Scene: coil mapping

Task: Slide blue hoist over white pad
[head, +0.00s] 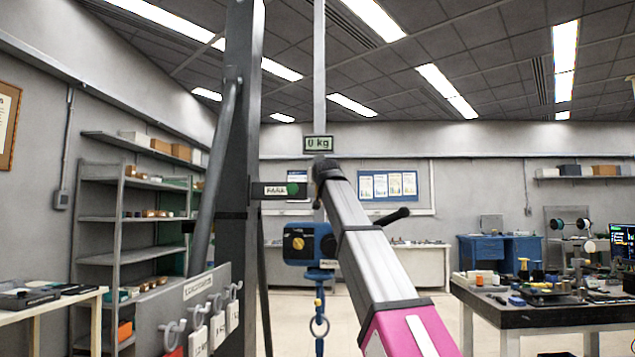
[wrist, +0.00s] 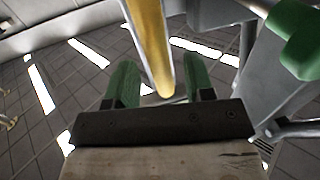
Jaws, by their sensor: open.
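The blue hoist (head: 308,243) hangs beside the grey upright post in the head view. It has a yellow knob on its face and a hook with a ring (head: 319,326) below; nothing shows on the hook. My gripper (wrist: 160,78) shows in the wrist view with two green fingers apart. A yellow bar (wrist: 150,42) runs down between them in the picture; I cannot tell whether they touch it. In the head view my arm crosses just right of the hoist, and my gripper cannot be made out there. I cannot identify the white pad in either view.
A grey post (head: 238,150) stands left of the hoist. A green knob (head: 296,189) sits on a labelled bar above it, under a 0 kg display (head: 319,143). White tags hang on a hook panel (head: 160,305). A cluttered bench (head: 545,315) stands right.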

